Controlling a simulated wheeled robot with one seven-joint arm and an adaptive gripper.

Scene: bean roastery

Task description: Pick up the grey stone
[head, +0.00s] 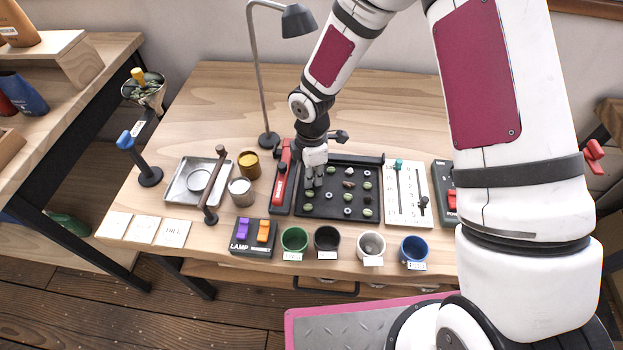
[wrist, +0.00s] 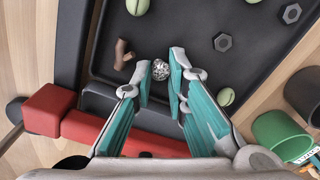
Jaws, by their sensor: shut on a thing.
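The grey stone (wrist: 160,70) is a small speckled lump between my fingertips in the wrist view. My gripper (wrist: 161,76) has teal finger pads and is shut on the stone. In the head view my gripper (head: 314,180) points down over the left part of the black tray (head: 338,214). The stone cannot be made out there, hidden by the fingers. The wrist view also shows the black tray (wrist: 190,64) under the stone. I cannot tell whether the stone touches the tray.
Green beans (wrist: 137,7), a brown twig (wrist: 123,55) and hex nuts (wrist: 222,42) lie on the tray near my fingers. A red block (wrist: 48,110) is at the tray's edge. Green (head: 294,239), black, white and blue cups stand along the table's front. A lamp (head: 268,138) stands behind.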

